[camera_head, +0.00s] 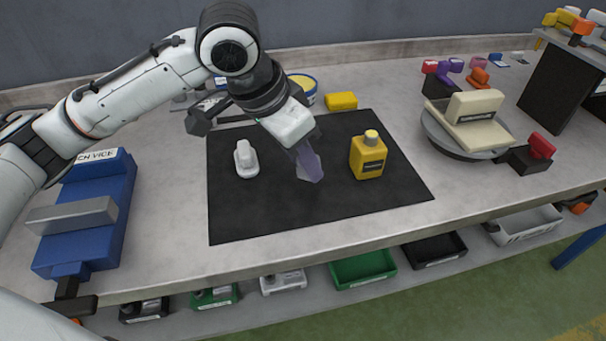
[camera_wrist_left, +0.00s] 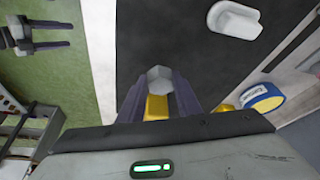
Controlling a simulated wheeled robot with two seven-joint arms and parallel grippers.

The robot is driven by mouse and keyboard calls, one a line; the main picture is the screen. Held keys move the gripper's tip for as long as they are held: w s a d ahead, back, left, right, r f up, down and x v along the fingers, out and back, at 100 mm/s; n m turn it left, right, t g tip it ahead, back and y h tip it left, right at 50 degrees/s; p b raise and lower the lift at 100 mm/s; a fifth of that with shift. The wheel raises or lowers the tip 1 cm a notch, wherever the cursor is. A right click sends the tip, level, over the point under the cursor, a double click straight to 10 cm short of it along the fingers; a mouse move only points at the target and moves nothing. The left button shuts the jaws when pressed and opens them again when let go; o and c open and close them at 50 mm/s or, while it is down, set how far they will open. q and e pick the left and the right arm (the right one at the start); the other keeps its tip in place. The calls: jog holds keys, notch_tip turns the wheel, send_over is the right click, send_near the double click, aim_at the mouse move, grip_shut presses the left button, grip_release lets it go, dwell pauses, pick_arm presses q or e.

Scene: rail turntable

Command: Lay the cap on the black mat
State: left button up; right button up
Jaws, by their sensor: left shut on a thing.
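The black mat (camera_head: 275,210) lies flat on the grey bench and also shows in the left wrist view (camera_wrist_left: 190,45). My left gripper (camera_head: 311,172) points down over the middle of the mat. In the left wrist view its purple-grey fingers (camera_wrist_left: 159,95) are shut on a small pale grey faceted piece (camera_wrist_left: 159,76), which I take for the cap. A yellow surface shows between the fingers below it; I cannot tell whether it belongs to the piece.
A yellow bottle (camera_head: 368,160) stands on the mat close right of the gripper. A white object (camera_head: 246,163) lies on its left part. Behind are a yellow block (camera_head: 341,101) and a tub (camera_head: 302,87). A blue vice (camera_head: 90,220) is left, a turntable (camera_head: 455,140) right. The mat's front is clear.

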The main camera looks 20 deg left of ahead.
aim_at(297, 167)
pick_arm(q)
jog(key=shift+f, duration=2)
jog(key=o, duration=1.2)
jog(key=shift+f, duration=0.15)
jog(key=shift+c, duration=0.2)
jog(key=shift+b, duration=0.3)
jog(key=p+v, duration=0.1)
jog(key=v, duration=1.1)
jog(key=shift+r+p, duration=0.25)
jog(key=shift+p, duration=0.15)
